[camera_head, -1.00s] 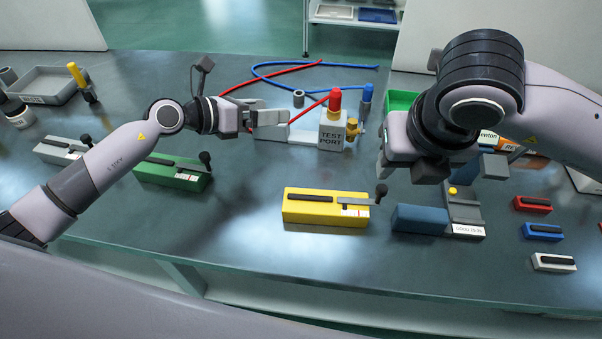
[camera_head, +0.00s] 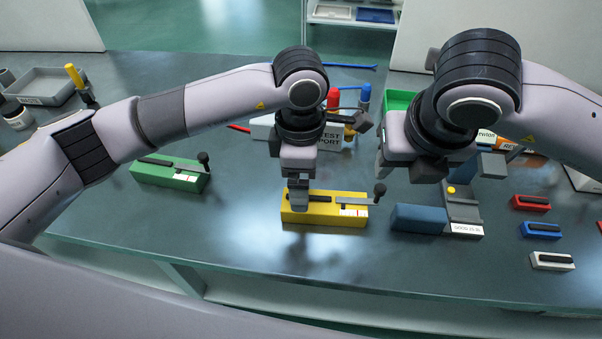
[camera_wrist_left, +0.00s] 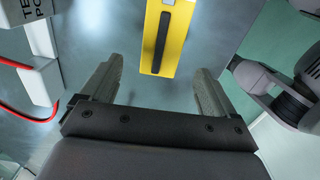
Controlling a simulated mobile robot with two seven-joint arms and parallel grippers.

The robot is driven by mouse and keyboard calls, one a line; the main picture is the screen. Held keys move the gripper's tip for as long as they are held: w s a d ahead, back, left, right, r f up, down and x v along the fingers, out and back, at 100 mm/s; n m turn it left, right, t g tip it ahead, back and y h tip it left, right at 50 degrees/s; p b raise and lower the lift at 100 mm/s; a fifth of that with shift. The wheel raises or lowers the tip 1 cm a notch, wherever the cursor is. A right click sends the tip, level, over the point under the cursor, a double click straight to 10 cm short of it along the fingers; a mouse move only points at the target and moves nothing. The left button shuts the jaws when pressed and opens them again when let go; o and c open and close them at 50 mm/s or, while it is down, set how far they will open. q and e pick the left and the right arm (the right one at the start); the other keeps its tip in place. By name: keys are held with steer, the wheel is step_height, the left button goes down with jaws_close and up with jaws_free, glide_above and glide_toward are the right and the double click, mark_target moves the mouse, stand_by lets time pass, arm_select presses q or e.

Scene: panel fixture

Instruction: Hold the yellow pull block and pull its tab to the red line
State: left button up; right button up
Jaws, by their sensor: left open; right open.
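The yellow pull block (camera_head: 325,214) lies on the table, with a dark slot strip along its top. Its grey tab (camera_head: 357,202) ends at the right in a black knob (camera_head: 380,189). A white label (camera_head: 353,211) sits under the tab; the red line is too small to make out clearly. My left gripper (camera_head: 298,203) points down over the block's left end, open and empty. In the left wrist view the yellow block (camera_wrist_left: 173,55) lies ahead of the gap between the open fingers (camera_wrist_left: 155,85). My right gripper (camera_head: 438,168) is open and empty, up to the right.
A green block (camera_head: 172,180) of the same kind lies left. A blue-grey block (camera_head: 420,219) with a grey holder lies right of the yellow block. Small red (camera_head: 531,203), blue (camera_head: 541,231) and white (camera_head: 552,261) blocks lie far right. The test port (camera_head: 335,138) is behind, partly hidden. The front table strip is clear.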

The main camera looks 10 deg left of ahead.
mark_target(324, 207)
arm_select(q)
steer(key=shift+s+f, duration=0.1)
steer(key=shift+f, duration=3.5)
